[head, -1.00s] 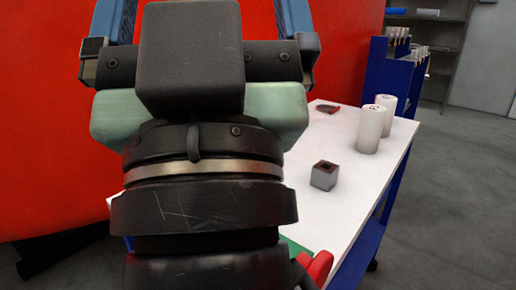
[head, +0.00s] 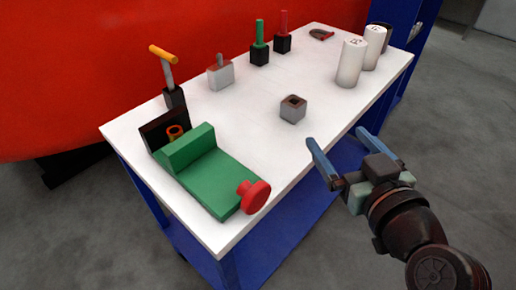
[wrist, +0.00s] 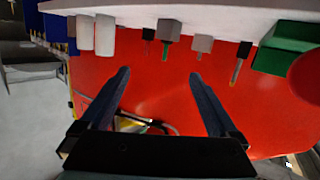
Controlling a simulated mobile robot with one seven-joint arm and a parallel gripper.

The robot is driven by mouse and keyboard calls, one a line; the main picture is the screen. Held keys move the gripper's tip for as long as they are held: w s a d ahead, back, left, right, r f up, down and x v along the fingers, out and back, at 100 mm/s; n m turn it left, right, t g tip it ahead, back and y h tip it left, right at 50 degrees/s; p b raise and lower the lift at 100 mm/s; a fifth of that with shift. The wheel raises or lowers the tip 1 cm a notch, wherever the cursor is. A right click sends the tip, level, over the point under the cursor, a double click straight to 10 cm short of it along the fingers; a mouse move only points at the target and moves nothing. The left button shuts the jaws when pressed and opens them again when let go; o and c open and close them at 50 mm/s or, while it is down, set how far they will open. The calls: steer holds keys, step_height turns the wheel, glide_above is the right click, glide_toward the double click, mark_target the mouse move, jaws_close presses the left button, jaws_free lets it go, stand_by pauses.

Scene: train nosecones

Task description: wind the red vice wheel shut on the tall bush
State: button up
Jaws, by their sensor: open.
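The green vice (head: 215,178) sits at the table's near left corner, with its red wheel (head: 254,196) on the end facing the near edge. The wrist view, which is upside down, shows the vice (wrist: 288,45) and the red wheel (wrist: 308,76) at the upper right. A dark plate (head: 165,130) with an orange ring mark stands behind the vice's raised block. I cannot tell which thing is the tall bush, or whether anything is in the jaws. My gripper (head: 336,138) is open and empty, off the table's right edge and apart from the wheel; its fingers also show in the wrist view (wrist: 160,74).
On the white table (head: 250,130) stand a grey block with a square hole (head: 293,109), an orange-handled tool (head: 168,72), a grey block with a peg (head: 220,72), green (head: 260,45) and red (head: 283,35) handled pieces, and white cylinders (head: 350,62). The floor on the right is clear.

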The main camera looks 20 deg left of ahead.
steer(key=s+f+n+g+y+p, duration=0.3)
steer(key=s+f+g+y, duration=0.1)
steer(key=s, duration=0.3)
steer(key=n+g+y+p, duration=0.2)
steer(key=n+g+y, duration=0.1)
steer(key=y, duration=0.1)
glide_toward(243, 183)
steer(key=x, duration=0.7)
steer(key=f+x, duration=0.1)
steer(key=x, duration=0.2)
steer(key=shift+w+a, duration=0.1)
steer(key=shift+a, duration=0.1)
steer(key=shift+r, duration=0.1)
steer(key=c, duration=1.3)
steer(key=m+p, duration=0.2)
steer(key=m, duration=0.1)
steer(key=shift+w+m, duration=0.1)
steer(key=shift+m, duration=0.3)
steer(key=shift+d+m+p, duration=0.1)
steer(key=shift+m+p, duration=0.95)
steer(key=shift+m, duration=0.75)
